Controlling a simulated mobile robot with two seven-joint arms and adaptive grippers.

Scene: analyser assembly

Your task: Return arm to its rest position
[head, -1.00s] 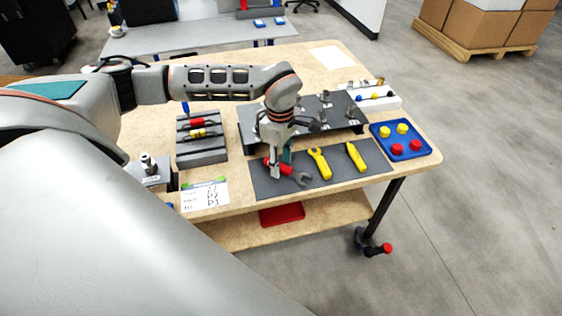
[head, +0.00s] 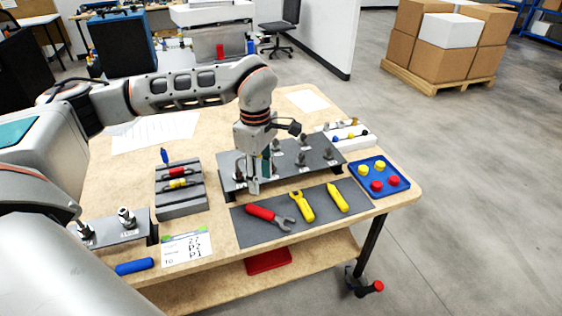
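My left gripper (head: 260,182) hangs fingers-down above the front edge of the dark raised plate, in the middle of the table. Its fingers look apart and nothing shows between them. My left arm reaches in from the left over the table. My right gripper is not in view.
The dark plate (head: 330,157) carries several upright fittings close to the gripper. A grey rack (head: 180,207) stands left, a blue tray (head: 400,185) with red and yellow pieces right. A label card (head: 187,249) and blue cylinder (head: 134,266) lie front left.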

